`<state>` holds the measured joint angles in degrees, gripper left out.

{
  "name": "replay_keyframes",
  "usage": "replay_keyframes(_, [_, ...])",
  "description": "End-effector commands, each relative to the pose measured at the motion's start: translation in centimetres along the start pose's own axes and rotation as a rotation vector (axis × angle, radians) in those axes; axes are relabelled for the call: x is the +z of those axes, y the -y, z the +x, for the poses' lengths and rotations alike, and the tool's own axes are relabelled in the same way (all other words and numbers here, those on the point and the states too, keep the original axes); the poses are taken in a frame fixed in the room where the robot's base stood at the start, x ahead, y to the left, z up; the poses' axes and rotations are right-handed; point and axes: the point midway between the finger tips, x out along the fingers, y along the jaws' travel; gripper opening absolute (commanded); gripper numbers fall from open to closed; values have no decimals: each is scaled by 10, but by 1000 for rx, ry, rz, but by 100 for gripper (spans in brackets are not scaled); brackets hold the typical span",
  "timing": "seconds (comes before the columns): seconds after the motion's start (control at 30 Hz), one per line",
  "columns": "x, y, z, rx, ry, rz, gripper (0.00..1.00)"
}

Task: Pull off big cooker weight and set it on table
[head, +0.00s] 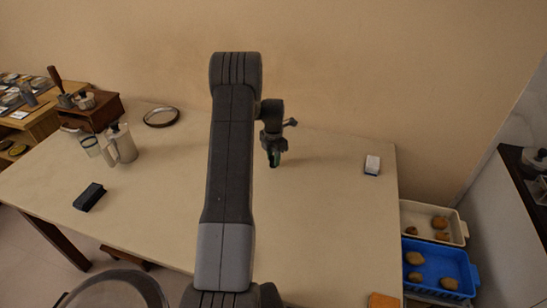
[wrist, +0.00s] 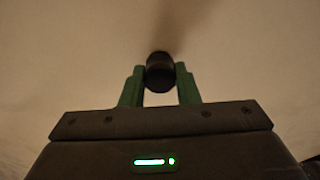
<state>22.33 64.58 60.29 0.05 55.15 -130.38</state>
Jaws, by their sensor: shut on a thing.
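My gripper (head: 273,160) is over the back middle of the pale table (head: 330,225), pointing down. In the wrist view its green fingers (wrist: 160,78) are shut on a small dark rounded piece, which looks like the cooker weight (wrist: 159,73). A pale surface with a soft shadow lies behind it. I cannot tell whether the weight touches the table. In the head view the weight is too small to make out. A metallic item with dark knobs, possibly a cooker (head: 540,158), is partly cut off on the dark counter at the right edge.
Blue (head: 462,262) and cream (head: 462,231) crates stand right of the table. The table around my gripper is clear.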

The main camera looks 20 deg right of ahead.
Motion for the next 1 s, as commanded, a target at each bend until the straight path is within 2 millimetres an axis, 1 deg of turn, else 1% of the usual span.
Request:
replay_keyframes(0.57, [0, 0, 8, 0, 0, 0, 0])
replay_keyframes(1.0, [0, 0, 18, 0, 0, 0, 0])
